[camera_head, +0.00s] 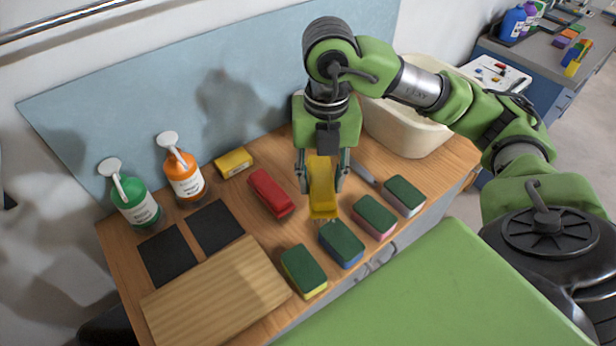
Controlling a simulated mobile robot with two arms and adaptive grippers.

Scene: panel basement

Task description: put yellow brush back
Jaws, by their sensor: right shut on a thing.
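My right gripper (322,181) comes down over the wooden counter (318,264) and is shut on the yellow brush (323,198). The brush is between the two fingers, roughly lengthwise toward the front edge. I cannot tell whether it touches the counter. A red brush (271,193) lies on the counter just left of the gripper. My left gripper is not in view.
Several sponges line the front, including a blue-green one (341,244). Behind stand a small yellow block (233,162), an orange bottle (184,174) and a green bottle (135,200). Two black mats (167,254) and a cutting board (215,297) are left, a basin (405,128) right.

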